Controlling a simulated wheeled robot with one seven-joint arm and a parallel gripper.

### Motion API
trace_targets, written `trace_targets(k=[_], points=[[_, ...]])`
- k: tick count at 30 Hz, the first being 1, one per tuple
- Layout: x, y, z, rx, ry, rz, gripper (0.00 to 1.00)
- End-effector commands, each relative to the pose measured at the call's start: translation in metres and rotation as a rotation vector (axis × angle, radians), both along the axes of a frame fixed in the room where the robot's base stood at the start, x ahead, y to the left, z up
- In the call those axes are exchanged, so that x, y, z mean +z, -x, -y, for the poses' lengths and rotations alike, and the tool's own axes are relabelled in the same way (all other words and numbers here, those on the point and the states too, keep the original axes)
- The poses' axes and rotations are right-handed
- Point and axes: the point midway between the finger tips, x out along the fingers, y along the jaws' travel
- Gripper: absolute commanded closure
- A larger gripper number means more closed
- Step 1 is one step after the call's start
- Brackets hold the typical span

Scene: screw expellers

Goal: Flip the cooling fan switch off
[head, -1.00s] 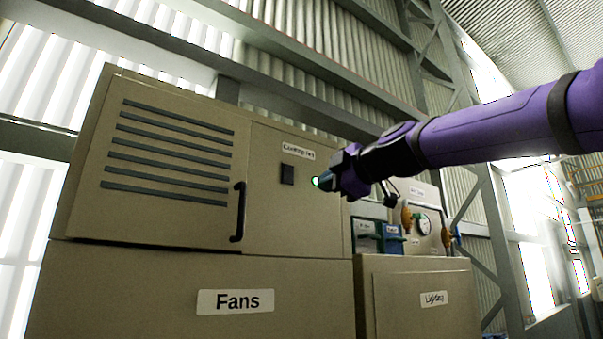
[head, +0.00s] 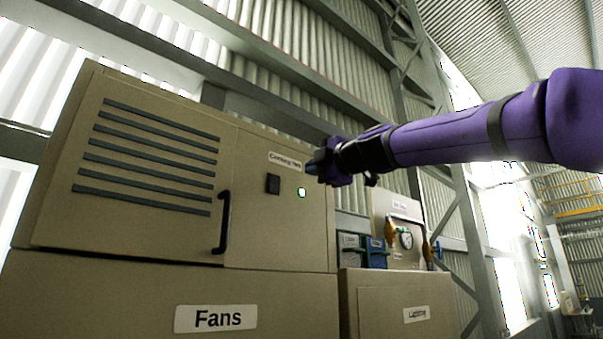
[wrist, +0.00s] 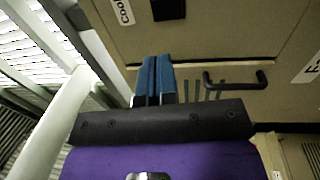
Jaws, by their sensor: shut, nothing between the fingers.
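The cooling fan switch (head: 273,184) is a small dark rectangle on the tan fan cabinet (head: 257,225), under a white label (head: 285,161). A lit green lamp (head: 301,193) is to its right. The switch also shows at the top of the wrist view (wrist: 168,9). My gripper (head: 312,166) is to the right of the switch and above the green lamp in the head view, apart from the switch. In the wrist view, its blue fingers (wrist: 157,75) are together and empty. The exact gap to the panel cannot be told.
A black door handle (head: 223,222) sticks out left of the switch, beside the vent slats (head: 150,150). A lower cabinet (head: 395,305) stands to the right, with a pressure gauge (head: 406,239) and valves above it.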

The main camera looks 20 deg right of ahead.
Motion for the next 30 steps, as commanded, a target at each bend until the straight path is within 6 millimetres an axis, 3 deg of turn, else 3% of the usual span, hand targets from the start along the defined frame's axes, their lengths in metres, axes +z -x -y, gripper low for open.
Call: trace_targets(k=[18,24,30], points=[[0.012,-0.098,-0.032,0.000,0.000,-0.001,1.00],[0.015,-0.116,-0.038,0.001,0.000,0.000,1.00],[0.016,-0.122,-0.040,0.000,0.000,0.000,1.00]])
